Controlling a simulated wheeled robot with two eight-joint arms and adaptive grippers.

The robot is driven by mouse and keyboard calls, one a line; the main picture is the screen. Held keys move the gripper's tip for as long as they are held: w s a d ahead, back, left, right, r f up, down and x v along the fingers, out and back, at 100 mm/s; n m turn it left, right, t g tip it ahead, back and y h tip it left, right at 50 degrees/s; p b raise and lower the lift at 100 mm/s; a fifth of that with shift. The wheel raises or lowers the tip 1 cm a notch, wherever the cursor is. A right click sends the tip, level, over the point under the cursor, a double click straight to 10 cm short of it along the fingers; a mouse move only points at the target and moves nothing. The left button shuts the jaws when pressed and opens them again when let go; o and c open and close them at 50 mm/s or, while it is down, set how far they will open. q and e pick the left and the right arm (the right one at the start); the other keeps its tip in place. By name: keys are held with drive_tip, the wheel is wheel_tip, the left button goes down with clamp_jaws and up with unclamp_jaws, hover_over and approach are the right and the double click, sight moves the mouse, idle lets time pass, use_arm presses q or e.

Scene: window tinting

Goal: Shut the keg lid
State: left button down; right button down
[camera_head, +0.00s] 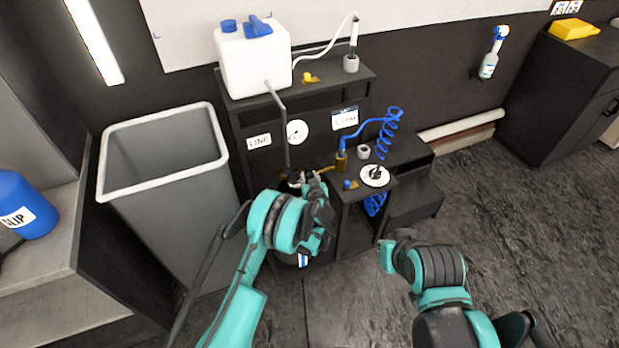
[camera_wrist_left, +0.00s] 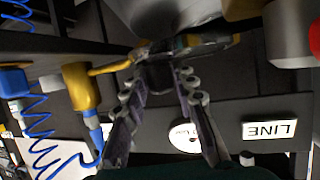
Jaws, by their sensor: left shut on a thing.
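The keg (camera_head: 303,260) stands in front of the black stand, mostly hidden behind my left gripper and arm; a bit of its label shows. My left gripper (camera_head: 303,180) is over the keg's top. In the left wrist view, the left gripper's fingers (camera_wrist_left: 160,85) are on either side of a dark part of the keg lid (camera_wrist_left: 160,72), shut on it. A smooth grey curved surface (camera_wrist_left: 165,14) shows beyond it. The lid's angle is hard to tell. My right gripper (camera_head: 388,252) is low, away from the keg; its fingers are not clear.
The black stand (camera_head: 355,92) carries a white tank (camera_head: 253,58) with a grey pipe (camera_head: 280,120) coming down near my left gripper. A blue coiled hose (camera_head: 388,135) and brass fitting (camera_head: 341,162) are to the right. A grey bin (camera_head: 175,205) is left. The floor at right is clear.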

use_arm(q)
drive_tip(key=shift+s+a, duration=0.25)
drive_tip(key=shift+a, duration=0.15)
drive_tip(key=c, duration=1.4)
unclamp_jaws()
drive_tip(key=shift+a, duration=0.15)
drive_tip(key=shift+o, duration=0.2)
drive_tip(key=shift+s+d+r, duration=0.2)
drive_tip(key=shift+s+d, duration=0.1)
drive_tip(key=shift+s, duration=0.2)
drive_tip(key=v, duration=1.1)
drive_tip(key=shift+w+a, duration=0.1)
